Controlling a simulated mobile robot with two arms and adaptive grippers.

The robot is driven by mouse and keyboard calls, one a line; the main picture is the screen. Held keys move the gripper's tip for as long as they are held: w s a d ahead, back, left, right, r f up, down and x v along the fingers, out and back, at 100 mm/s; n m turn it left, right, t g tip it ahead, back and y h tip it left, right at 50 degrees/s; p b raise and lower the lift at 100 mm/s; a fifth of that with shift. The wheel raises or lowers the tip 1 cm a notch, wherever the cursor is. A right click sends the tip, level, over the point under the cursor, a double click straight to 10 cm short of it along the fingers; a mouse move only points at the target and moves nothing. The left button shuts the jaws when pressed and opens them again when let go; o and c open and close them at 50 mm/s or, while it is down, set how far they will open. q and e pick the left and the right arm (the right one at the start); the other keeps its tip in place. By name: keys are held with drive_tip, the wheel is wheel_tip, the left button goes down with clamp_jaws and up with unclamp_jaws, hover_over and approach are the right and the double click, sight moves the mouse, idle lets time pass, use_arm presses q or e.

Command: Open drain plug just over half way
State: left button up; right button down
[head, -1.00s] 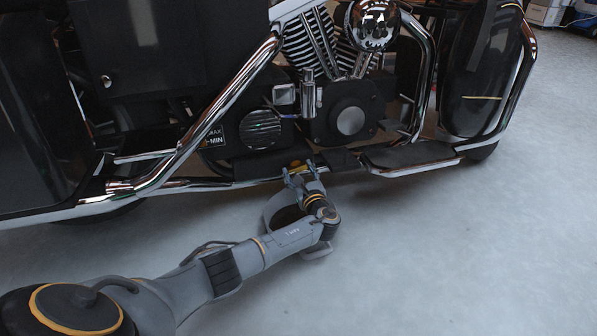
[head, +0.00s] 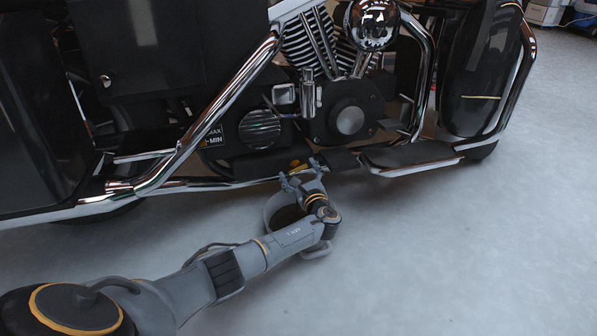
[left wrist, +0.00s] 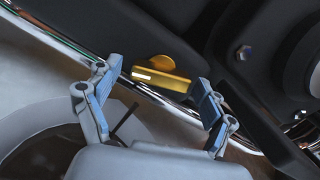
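The yellow drain plug (head: 297,165) is low on the motorcycle's underside, just above the chrome lower rail. In the left wrist view the plug (left wrist: 160,72) shows a bar-like handle and a rounded tab behind it. My left gripper (head: 299,171) is open just in front of the plug. In the left wrist view the handle lies between its two blue-grey fingertips (left wrist: 159,76), with a small gap visible on each side. How far the plug is turned cannot be told. My right gripper is not in view.
A grey round pan (head: 268,211) sits on the floor under my left wrist, partly hidden by it. The chrome rail (head: 225,184) and a black footboard (head: 407,155) run close to the gripper. The floor to the right is clear.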

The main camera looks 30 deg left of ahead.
use_arm(q)
drive_tip(key=v, duration=1.2)
idle(0.4)
